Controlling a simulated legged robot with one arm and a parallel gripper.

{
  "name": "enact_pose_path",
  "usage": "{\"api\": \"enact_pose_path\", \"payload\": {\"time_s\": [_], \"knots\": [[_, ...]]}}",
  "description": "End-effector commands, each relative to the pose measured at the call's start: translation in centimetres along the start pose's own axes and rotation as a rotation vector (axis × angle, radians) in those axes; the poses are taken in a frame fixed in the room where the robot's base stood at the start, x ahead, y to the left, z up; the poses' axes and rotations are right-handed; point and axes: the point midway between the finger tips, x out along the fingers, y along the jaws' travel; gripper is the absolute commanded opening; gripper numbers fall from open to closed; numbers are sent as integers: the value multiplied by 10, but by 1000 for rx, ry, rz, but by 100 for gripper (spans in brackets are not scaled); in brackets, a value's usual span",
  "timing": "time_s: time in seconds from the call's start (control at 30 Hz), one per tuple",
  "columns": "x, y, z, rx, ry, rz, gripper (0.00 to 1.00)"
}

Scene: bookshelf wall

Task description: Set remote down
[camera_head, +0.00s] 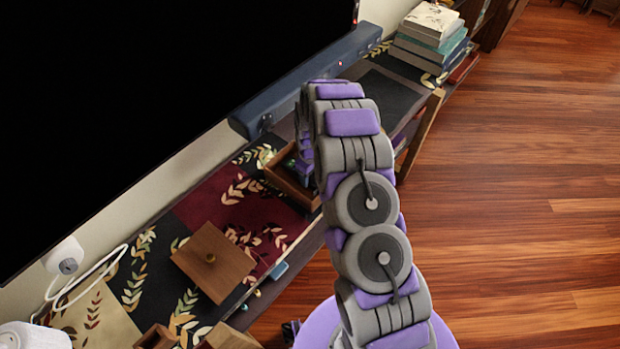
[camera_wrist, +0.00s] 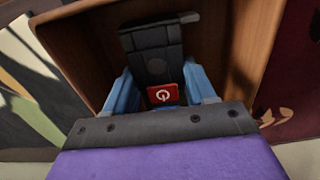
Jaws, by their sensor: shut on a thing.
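The remote (camera_wrist: 155,65) is dark with a red power button and shows in the wrist view. My gripper (camera_wrist: 161,88) is shut on it, with a blue finger on each side. The remote is over or inside an open wooden box (camera_wrist: 245,45); I cannot tell whether it touches the bottom. In the head view, the box (camera_head: 283,188) stands on the shelf below the screen. My arm hides part of the box there, and the remote cannot be made out.
A square wooden lid (camera_head: 213,262) with a knob lies on the patterned shelf cloth. A blue soundbar (camera_head: 300,85) runs behind the box, under the large black screen (camera_head: 150,90). Books (camera_head: 432,40) are stacked at the far end. The wooden floor (camera_head: 520,200) at right is clear.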

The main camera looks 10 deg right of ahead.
Motion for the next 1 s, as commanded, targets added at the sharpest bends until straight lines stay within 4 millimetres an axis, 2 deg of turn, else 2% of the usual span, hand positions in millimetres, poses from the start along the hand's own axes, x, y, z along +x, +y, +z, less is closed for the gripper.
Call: {"api": "enact_pose_path", "payload": {"time_s": [0.03,0.1,0.4,0.43,0.67,1.0], "knots": [[10,0,0,0,-2,-1,20],[14,0,0,0,-1,-1,20],[14,0,0,0,0,0,20],[14,0,0,0,0,0,58],[14,0,0,0,0,0,80],[11,0,0,0,1,1,81]]}}
